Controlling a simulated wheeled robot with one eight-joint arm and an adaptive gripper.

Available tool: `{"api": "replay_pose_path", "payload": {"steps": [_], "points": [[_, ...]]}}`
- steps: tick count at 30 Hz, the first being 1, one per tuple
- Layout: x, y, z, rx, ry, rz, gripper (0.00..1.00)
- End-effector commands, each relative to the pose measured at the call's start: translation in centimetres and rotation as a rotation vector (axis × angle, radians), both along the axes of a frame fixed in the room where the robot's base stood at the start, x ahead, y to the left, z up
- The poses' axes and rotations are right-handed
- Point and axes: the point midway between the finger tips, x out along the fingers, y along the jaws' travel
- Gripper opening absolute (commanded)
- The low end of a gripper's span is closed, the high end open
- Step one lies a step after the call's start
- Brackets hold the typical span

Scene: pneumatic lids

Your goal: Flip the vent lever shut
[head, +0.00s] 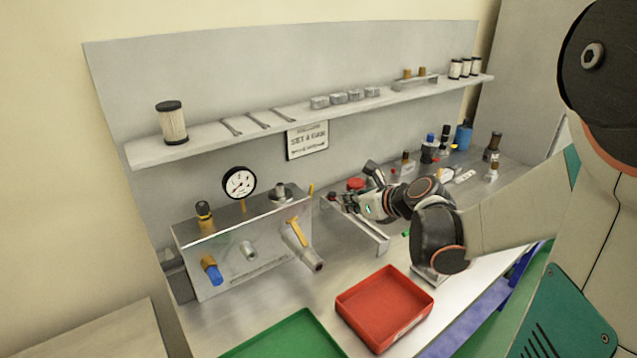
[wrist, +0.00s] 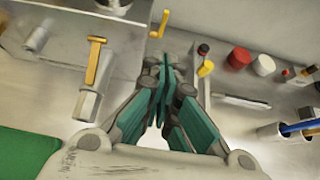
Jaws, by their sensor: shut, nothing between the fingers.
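A grey metal valve box (head: 215,285) with a dial gauge stands on the bench at left. One yellow lever (head: 297,232) lies on a pipe stub (head: 312,260) at its front; it also shows in the wrist view (wrist: 95,60). A second yellow lever (head: 311,189) stands at the box's right end, also in the wrist view (wrist: 161,22). I cannot read which one is the vent lever. My gripper (head: 338,200) is shut and empty, right of the box. In the wrist view its fingertips (wrist: 163,72) are close to the second lever, apart from it.
A grey rack (head: 370,238) lies under my gripper. A red tray (head: 385,305) and a green tray (head: 285,338) stand at the front. Bottles and a blue cup (head: 463,135) stand at back right. A shelf (head: 225,138) runs above.

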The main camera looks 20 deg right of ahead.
Motion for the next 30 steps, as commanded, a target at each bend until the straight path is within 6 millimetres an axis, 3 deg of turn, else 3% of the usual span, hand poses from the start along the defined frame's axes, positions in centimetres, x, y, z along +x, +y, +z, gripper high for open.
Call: {"api": "replay_pose_path", "payload": {"steps": [3, 8, 21, 30], "points": [[-0.4, -0.2, -0.3, -0.008, 0.033, -0.004, 0.0], [0.8, 0.1, -1.6, -0.008, 0.037, -0.003, 0.0], [7.7, 1.5, -6.1, -0.007, 0.036, -0.002, 0.0], [11.1, 2.1, -5.2, -0.008, 0.035, -0.003, 0.0]]}}
